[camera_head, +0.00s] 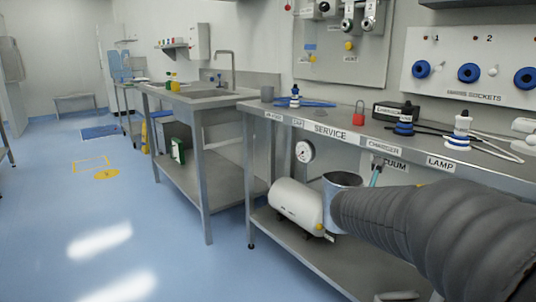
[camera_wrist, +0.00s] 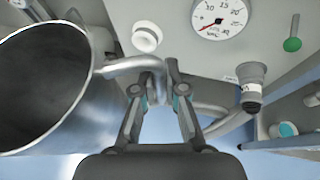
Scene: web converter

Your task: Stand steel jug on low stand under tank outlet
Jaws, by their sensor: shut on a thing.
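The steel jug (camera_head: 342,181) shows in the head view in front of the white tank (camera_head: 297,205), its open rim facing up. The jug (camera_wrist: 88,112) fills the left of the wrist view and looks empty, with a dark inside. My gripper (camera_wrist: 160,88) is shut on its curved handle (camera_wrist: 130,64). In the head view, my dark arm hides most of the gripper and the jug's lower part. A yellow fitting (camera_head: 320,227) sits low by the tank's right end. I cannot make out the low stand for certain.
The tank lies on the lower shelf (camera_head: 300,250) of the service bench. A pressure gauge (camera_head: 305,151) stands above it and also shows in the wrist view (camera_wrist: 220,14). The bench top (camera_head: 345,120) overhangs the shelf. A small flat grey thing (camera_head: 397,295) lies at the shelf's front.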

